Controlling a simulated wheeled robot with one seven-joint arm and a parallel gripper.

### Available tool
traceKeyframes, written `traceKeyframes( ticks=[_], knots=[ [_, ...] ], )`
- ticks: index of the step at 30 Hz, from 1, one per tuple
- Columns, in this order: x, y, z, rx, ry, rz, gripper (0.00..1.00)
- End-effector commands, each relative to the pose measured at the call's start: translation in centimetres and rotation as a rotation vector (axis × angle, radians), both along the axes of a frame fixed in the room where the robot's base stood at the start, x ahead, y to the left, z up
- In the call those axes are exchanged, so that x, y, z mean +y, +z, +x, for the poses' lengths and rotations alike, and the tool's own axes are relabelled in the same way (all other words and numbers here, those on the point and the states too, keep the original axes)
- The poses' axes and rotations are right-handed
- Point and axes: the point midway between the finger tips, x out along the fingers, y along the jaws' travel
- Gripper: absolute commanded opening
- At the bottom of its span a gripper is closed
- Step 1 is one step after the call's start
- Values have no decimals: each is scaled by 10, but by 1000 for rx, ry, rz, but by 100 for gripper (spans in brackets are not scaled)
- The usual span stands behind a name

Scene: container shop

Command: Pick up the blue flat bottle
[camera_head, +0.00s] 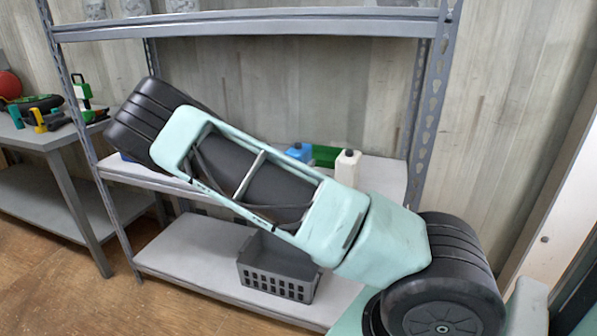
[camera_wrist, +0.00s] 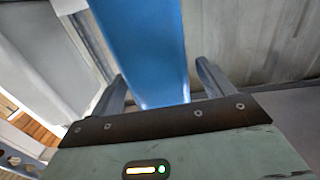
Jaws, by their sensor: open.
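In the wrist view, a broad blue surface, apparently the blue flat bottle (camera_wrist: 145,45), fills the space between the fingers of my gripper (camera_wrist: 160,82). The fingers are apart, one on each side of it, and I see no clear contact. In the head view, a small blue bottle (camera_head: 299,152) stands on the middle shelf, its lower part hidden by my arm. I cannot tell for sure that it is the same one. My gripper is hidden behind my arm in the head view.
A white bottle (camera_head: 347,169) and a green object (camera_head: 325,155) stand beside the blue bottle on the middle shelf (camera_head: 385,178). A grey crate (camera_head: 277,268) sits on the lower shelf. A metal upright (camera_head: 428,95) bounds the right side. A side table (camera_head: 35,136) holds tools.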

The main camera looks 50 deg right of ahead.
Motion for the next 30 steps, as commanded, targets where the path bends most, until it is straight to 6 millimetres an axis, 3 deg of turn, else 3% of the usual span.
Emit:
traceKeyframes(
  ticks=[4, 12, 18, 19, 26, 30],
  knots=[
    [-21, -1, 6, -1, -3, 0, 80],
    [-25, -1, 7, -1, -1, 1, 77],
    [-25, -1, 7, -1, -1, 1, 22],
    [-25, -1, 7, -1, -1, 1, 18],
    [-25, 1, 7, -2, -1, 0, 18],
    [-25, 15, 8, -5, -1, 1, 18]
  ],
)
